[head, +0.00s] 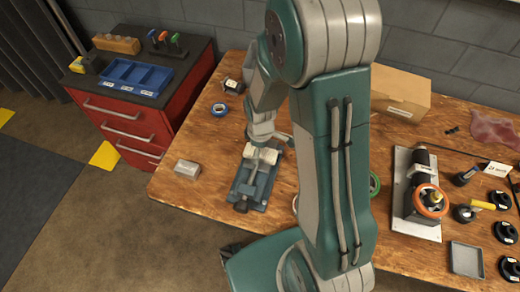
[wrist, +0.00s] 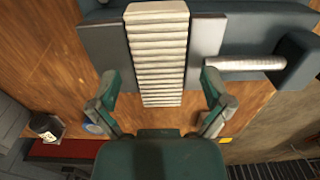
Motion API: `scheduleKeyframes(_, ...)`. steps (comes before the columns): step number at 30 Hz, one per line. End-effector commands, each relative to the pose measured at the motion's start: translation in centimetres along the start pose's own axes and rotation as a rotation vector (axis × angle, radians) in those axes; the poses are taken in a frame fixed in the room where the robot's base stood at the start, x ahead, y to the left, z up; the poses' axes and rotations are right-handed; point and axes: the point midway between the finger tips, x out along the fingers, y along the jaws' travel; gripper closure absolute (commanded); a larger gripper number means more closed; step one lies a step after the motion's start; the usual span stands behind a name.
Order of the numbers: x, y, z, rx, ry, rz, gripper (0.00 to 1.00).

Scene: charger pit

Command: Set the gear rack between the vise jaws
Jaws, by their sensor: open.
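The gear rack (wrist: 160,60), a pale ribbed bar, lies between the two grey jaw plates of the vise (wrist: 105,48). One end reaches out past the plates towards my gripper. In the head view the blue-grey vise (head: 246,192) stands on the wooden bench, with the pale rack (head: 268,155) partly hidden by my arm. My gripper (wrist: 160,82) is open, with one finger on each side of the rack's near end and visible gaps to it. Whether the plates press on the rack is not clear. The vise's round metal bar (wrist: 245,63) shows at right.
A small grey block (head: 187,169) lies left of the vise, and a blue tape roll (head: 219,109) lies behind it. A cardboard box (head: 400,95) and a plate-mounted fixture (head: 416,190) stand to the right. A red drawer cabinet (head: 135,125) stands beyond the bench's left edge.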

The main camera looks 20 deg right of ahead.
Motion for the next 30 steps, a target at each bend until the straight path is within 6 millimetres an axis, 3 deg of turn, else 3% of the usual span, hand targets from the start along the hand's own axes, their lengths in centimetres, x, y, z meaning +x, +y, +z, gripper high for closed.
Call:
scheduleKeyframes(18, -10.6, 0.1, -0.2, 0.000, 0.001, 0.003, 0.01)
scheduleKeyframes(30, -11.6, 0.0, -0.1, 0.000, -0.001, 0.000, 0.01)
